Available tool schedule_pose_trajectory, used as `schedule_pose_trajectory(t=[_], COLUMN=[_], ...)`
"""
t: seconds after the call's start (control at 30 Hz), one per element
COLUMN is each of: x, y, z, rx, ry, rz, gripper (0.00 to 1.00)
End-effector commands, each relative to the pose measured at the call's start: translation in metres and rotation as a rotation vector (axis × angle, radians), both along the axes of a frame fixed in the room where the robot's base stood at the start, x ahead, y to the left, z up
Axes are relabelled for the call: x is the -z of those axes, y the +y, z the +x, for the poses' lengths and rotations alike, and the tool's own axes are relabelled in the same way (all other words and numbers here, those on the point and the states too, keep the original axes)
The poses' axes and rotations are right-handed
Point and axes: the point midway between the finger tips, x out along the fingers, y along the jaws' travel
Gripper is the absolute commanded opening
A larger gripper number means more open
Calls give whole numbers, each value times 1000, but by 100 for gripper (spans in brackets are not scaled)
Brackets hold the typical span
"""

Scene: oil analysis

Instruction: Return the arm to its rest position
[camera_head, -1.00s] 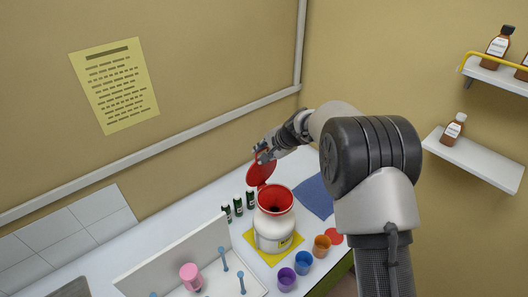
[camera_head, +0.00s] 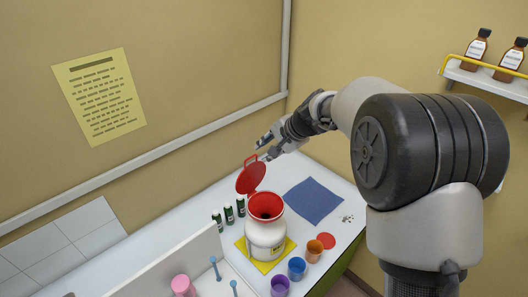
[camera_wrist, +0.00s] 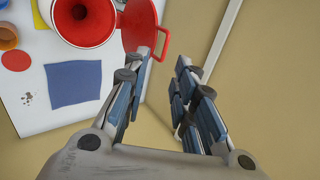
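My gripper (camera_head: 265,149) is up by the back wall, above and just beyond the white container (camera_head: 266,238). The container stands on a yellow mat and has a red funnel mouth (camera_head: 266,205). Its red lid (camera_head: 251,178) stands open, tilted up, with its handle just below my gripper. In the wrist view my gripper (camera_wrist: 168,55) has its two fingers apart with nothing between them. The red lid (camera_wrist: 135,22) shows behind the left finger there, and its handle is beside that finger. I see no grip on it.
A blue cloth (camera_head: 313,201), a red disc (camera_head: 326,241) and orange (camera_head: 314,251), blue (camera_head: 297,268) and purple (camera_head: 280,286) cups are on the counter. Small dark bottles (camera_head: 229,216) stand left of the container. Shelves with brown bottles (camera_head: 477,50) hang at right.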

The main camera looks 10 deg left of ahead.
Motion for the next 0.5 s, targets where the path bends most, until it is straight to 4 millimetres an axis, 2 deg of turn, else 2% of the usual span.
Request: schedule_pose_trajectory(t=[0.4,0.5], x=[-1,-1], y=[-1,-5], z=[-1,-6], rx=[-1,-11], ry=[0,-9], rz=[0,-11], gripper=[25,25])
